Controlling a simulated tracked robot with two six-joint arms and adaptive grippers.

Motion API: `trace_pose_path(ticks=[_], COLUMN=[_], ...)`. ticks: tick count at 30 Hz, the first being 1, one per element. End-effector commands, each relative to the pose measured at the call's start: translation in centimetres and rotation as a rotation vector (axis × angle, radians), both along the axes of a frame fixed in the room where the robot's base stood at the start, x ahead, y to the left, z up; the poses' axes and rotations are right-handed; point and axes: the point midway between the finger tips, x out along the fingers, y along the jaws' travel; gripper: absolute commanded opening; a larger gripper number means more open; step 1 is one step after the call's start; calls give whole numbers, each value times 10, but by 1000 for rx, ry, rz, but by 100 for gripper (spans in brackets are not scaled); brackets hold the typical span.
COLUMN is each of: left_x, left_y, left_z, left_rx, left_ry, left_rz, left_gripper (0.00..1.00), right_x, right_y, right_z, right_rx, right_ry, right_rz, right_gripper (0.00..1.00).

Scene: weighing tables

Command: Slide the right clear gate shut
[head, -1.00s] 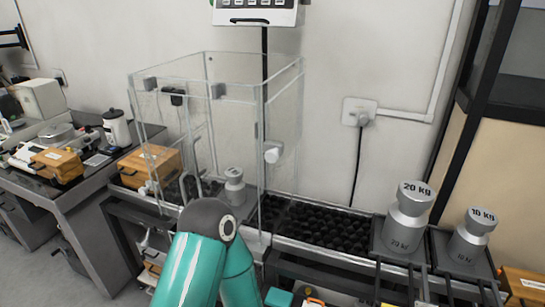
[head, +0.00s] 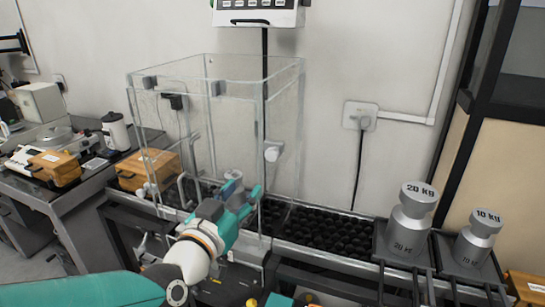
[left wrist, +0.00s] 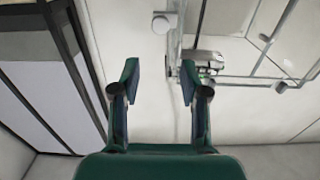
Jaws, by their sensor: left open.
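The clear weighing box (head: 190,90) stands on the roller table, with clear walls and a thin frame. Its right clear gate (head: 286,120) is on the right side and carries a white round knob (head: 272,153). How far the gate is open I cannot tell. A white round knob (left wrist: 162,22) and clear panels show at the top of the left wrist view. My left gripper (head: 245,190) is open and empty at the front right of the box, below the knob and apart from it. Its two fingers (left wrist: 160,82) are spread in the left wrist view. My right gripper is not in view.
A 20 kg weight (head: 410,218) and a 10 kg weight (head: 474,240) stand at right. Black rollers (head: 325,229) between are bare. A wooden box (head: 145,168) is at left.

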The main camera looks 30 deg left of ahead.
Motion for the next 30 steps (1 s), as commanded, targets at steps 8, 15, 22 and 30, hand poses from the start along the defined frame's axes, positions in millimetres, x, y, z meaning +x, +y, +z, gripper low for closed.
trace_pose_path(ticks=[8, 15, 22, 30], left_x=[30, 79, 125, 156], left_y=[8, 20, 31, 39], left_z=[1, 1, 2, 2], left_rx=[1, 1, 0, 0], left_ry=[0, 2, 0, -2], left_rz=[2, 2, 2, 2], left_gripper=[45, 45, 45, 45], right_x=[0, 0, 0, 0], right_y=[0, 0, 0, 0], right_z=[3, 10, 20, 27], right_rx=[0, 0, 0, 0], right_ry=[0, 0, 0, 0], right_rz=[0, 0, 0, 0], right_gripper=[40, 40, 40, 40])
